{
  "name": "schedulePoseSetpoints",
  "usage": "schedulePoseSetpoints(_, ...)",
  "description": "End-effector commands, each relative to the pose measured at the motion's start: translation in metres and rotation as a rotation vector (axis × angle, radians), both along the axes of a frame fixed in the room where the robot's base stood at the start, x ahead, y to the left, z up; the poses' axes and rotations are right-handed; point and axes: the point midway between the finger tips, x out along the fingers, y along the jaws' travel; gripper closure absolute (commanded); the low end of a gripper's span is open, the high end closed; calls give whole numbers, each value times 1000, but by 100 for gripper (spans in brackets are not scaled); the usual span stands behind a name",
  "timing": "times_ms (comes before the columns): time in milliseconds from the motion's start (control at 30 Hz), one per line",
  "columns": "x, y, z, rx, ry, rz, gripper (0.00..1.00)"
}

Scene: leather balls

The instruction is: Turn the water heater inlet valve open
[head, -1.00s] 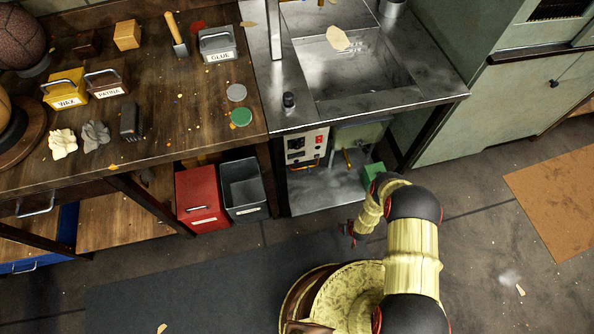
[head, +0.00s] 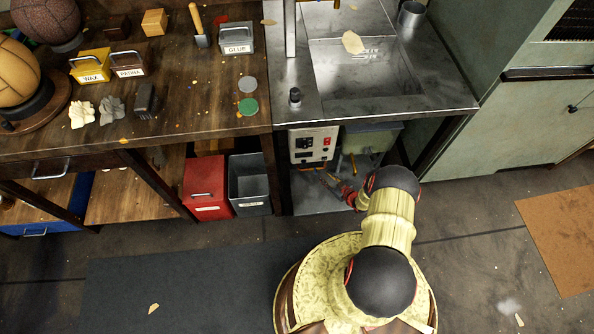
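The water heater (head: 301,147) is a pale box with a dark control panel and red marks, under the sink counter. Small pipes show just below it, but the inlet valve is too small and too covered to make out or to read its position. My gripper (head: 334,184) reaches under the counter from the right, below and slightly right of the heater. Its fingers are small and dark against the shelf, so I cannot tell their opening or whether they touch anything. My arm covers the shelf to the right.
The steel sink counter (head: 440,108) overhangs the space. A greenish tank (head: 373,136) and a yellow pipe (head: 353,163) are right of the heater. A grey bin (head: 249,182) and a red bin (head: 206,188) stand left of the counter leg.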

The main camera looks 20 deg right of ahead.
Motion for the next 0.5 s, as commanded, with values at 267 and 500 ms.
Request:
schedulePoseSetpoints(267,14,13,7,12,-50,36,73)
schedulePoseSetpoints(500,46,22,-9,11,-48,35,73)
